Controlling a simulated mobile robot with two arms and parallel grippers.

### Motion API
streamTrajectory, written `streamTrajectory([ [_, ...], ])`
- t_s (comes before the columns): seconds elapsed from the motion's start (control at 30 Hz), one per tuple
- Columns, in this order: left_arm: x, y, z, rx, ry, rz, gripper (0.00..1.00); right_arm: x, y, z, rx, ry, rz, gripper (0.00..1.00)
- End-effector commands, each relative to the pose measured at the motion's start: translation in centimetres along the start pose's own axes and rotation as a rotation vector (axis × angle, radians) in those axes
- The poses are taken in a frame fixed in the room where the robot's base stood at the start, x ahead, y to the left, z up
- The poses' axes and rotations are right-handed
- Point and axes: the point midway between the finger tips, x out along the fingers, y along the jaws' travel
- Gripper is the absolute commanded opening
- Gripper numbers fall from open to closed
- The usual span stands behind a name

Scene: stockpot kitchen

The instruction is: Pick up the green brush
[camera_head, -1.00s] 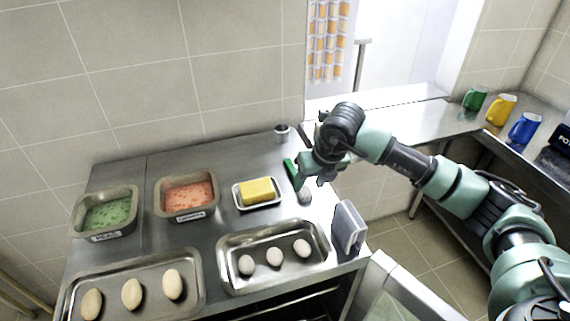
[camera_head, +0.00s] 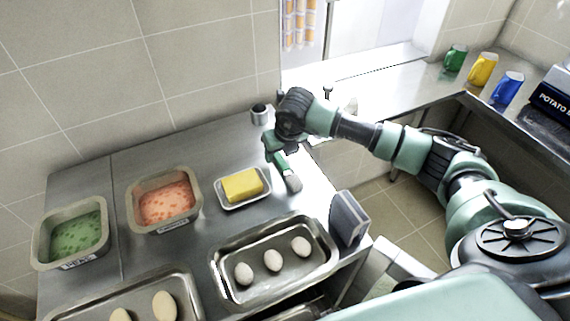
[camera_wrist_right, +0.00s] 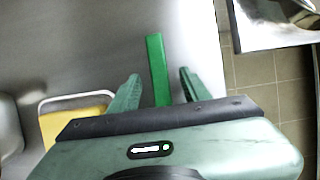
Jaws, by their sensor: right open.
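The green brush (camera_head: 286,171) lies on the steel counter, right of the yellow block on its small tray. Its pale bristle end points toward the front in the head view. My right gripper (camera_head: 273,150) is at the far end of the brush handle. In the right wrist view the green handle (camera_wrist_right: 156,66) runs between the two open fingers of my right gripper (camera_wrist_right: 154,88), with a gap on each side. The part of the brush nearer the palm is hidden by the gripper body. My left gripper is not in view.
The yellow block (camera_head: 242,185) sits close on the left. A metal cup (camera_head: 259,114) stands behind the gripper. A grey upright block (camera_head: 347,217) stands at the counter's right edge. A tray of eggs (camera_head: 222,284) lies in front.

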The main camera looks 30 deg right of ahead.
Motion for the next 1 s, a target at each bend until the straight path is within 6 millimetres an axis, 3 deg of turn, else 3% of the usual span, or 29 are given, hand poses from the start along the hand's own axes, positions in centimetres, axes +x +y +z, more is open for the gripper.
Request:
streamTrajectory([
  [0.13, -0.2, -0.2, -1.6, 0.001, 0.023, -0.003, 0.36, 0.8, 0.1, -0.1, -0.001, 0.002, 0.001, 0.47],
  [0.3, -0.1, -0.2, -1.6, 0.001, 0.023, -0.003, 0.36, 0.8, 0.0, -0.1, -0.001, 0.001, 0.001, 0.47],
  [0.47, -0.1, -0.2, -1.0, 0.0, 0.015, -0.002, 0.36, 0.8, 0.0, -0.1, -0.001, 0.001, 0.0, 0.03],
  [0.5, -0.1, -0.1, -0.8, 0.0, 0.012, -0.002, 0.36, 0.8, 0.0, -0.1, 0.0, 0.001, 0.0, 0.0],
  [0.83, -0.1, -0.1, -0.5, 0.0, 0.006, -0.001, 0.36, 0.6, 0.0, 0.0, 0.0, 0.0, 0.0, 0.0],
  [1.0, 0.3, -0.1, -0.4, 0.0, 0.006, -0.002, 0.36, -0.4, 0.0, 0.6, 0.001, -0.004, 0.0, 0.0],
])
